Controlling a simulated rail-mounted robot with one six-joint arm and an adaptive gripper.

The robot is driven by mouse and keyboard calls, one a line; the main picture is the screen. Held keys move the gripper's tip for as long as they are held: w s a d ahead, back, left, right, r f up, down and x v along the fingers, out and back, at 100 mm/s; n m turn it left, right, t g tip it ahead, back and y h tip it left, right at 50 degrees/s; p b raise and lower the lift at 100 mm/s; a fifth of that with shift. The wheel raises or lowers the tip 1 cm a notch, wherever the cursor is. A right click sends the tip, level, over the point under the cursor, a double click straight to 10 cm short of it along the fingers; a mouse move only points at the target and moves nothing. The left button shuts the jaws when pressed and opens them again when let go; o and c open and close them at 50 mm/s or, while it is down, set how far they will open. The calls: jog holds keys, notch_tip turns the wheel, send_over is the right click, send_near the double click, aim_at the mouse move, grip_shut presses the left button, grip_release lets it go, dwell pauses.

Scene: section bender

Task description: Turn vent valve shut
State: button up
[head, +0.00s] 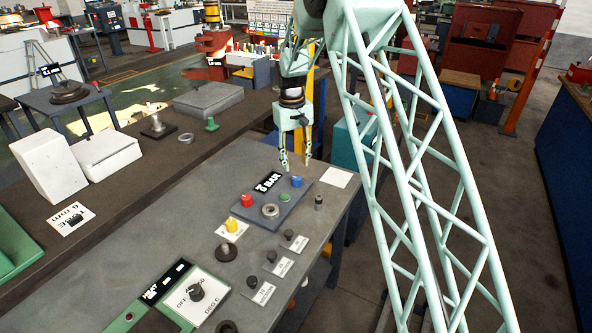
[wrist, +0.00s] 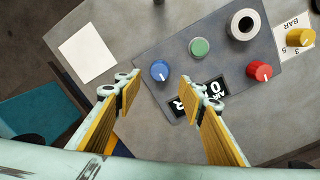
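A grey-blue panel (head: 262,222) on the bench carries a blue knob (head: 297,181), a red knob (head: 247,200), a green button (head: 285,198), and a pale ring with a dark centre (head: 270,210). None is legibly marked as the vent valve. My gripper (head: 296,166) points down above the panel's far end, close to the blue knob, open and empty. In the wrist view the blue knob (wrist: 160,71) shows just beyond the gap between the fingertips (wrist: 160,89), apparently untouched. The right finger partly hides the black BAR display (wrist: 212,87).
A yellow knob (head: 232,225) on a white scale plate, several dark knobs with labels, and a small dark post (head: 319,202) stand around the panel. A white sheet (head: 338,177) lies flat at the bench's far right corner. A teal box (wrist: 40,110) stands beyond the edge.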

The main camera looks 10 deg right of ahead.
notch_tip(320, 180, up, 4)
jog(key=shift+a, duration=0.1)
dwell(0.6)
jog(key=s+r+m+t+b, duration=0.1)
jog(key=s+r+t, duration=0.1)
jog(key=s+r, duration=2.6)
jog(key=s+f+m+t+b, duration=0.1)
jog(key=s, duration=3.6)
jog(key=shift+d+f+t+y, duration=0.25)
jog(key=shift+d+t+y, duration=0.05)
jog(key=shift+d+t, duration=0.15)
